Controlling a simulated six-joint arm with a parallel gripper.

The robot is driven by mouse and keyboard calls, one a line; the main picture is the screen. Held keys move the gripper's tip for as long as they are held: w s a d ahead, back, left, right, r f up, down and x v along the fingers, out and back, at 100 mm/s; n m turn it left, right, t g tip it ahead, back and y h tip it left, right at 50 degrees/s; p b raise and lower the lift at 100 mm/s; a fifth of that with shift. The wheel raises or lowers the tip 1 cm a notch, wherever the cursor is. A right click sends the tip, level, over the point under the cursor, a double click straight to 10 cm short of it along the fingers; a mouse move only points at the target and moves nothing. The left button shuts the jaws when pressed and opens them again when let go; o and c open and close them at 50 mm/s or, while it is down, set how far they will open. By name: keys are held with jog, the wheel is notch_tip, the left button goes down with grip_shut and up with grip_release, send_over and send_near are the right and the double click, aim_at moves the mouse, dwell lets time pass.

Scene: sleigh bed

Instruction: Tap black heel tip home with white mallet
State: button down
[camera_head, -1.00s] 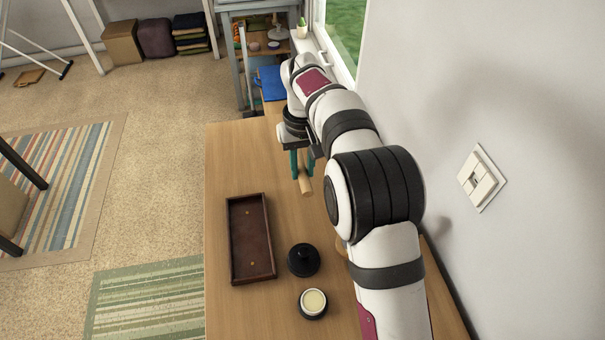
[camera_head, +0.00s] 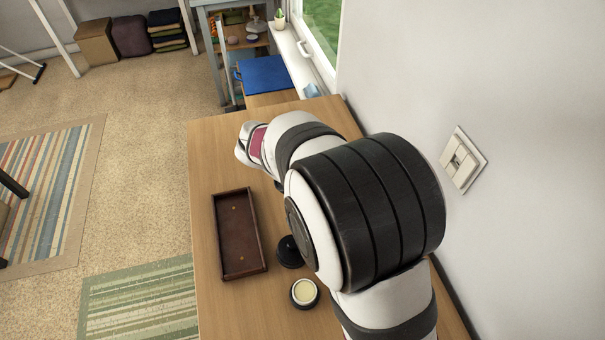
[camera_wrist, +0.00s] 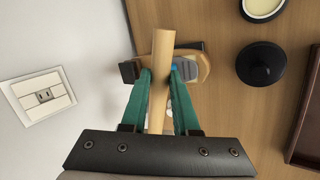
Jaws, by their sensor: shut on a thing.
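In the wrist view my gripper (camera_wrist: 160,76) has its two teal fingers shut on the wooden handle of the mallet (camera_wrist: 163,48). The handle's end points away from the palm. A little white shows between the fingers near the palm; the mallet's head is mostly hidden. Beyond the handle is a tan shoe-like thing (camera_wrist: 204,68) with a grey patch. A dark block (camera_wrist: 130,72) shows left of the handle, perhaps the black heel tip; I cannot tell whether anything touches it. In the head view my arm hides the gripper, mallet and this thing.
A brown tray (camera_head: 217,232) lies empty on the wooden table (camera_head: 215,150). A black lidded pot (camera_head: 287,252) and an open tin of pale paste (camera_head: 304,293) stand right of it. The wall with a switch plate (camera_head: 463,160) is close on the right. The far-left table area is clear.

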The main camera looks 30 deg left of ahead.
jog(key=s+d+r+m+t+h, duration=0.1)
jog(key=s+d+r+t+h, duration=0.1)
jog(key=d+r+h, duration=0.7)
jog(key=d+h, duration=0.1)
jog(key=d, duration=0.1)
jog(key=shift+s+d+t+h, duration=0.25)
jog(key=shift+d+t+h, duration=0.05)
jog(key=shift+d, duration=0.1)
notch_tip(320, 180, down, 11)
jog(key=shift+r, duration=0.3)
